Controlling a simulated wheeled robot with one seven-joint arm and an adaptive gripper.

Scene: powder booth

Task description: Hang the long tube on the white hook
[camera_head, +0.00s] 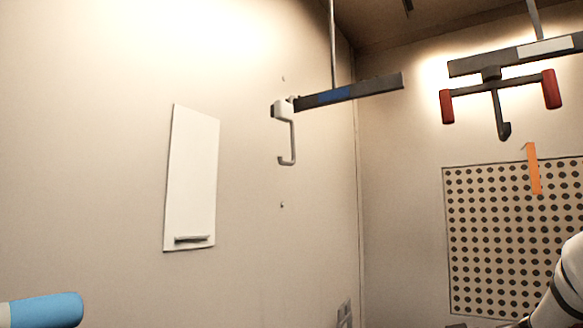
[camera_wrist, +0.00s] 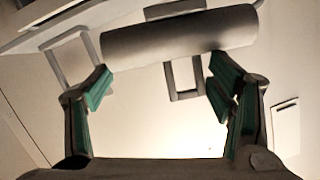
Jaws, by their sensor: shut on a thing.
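The white hook (camera_head: 286,133) hangs open-ended at the left end of a dark bar with a blue section, in front of the left wall in the head view. The long tube (camera_wrist: 180,35) is a pale grey cylinder across the top of the wrist view. The gripper does not show in the head view. A cylinder with a light blue end (camera_head: 45,311) shows at the lower left there; I cannot tell whether it is the tube.
A dark hook (camera_head: 500,110) with red ends hangs from another bar at the right. An orange strip (camera_head: 534,170) hangs before a perforated panel (camera_head: 500,240). A white panel (camera_head: 190,185) is on the left wall. Pale frames (camera_wrist: 185,92) show behind the tube.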

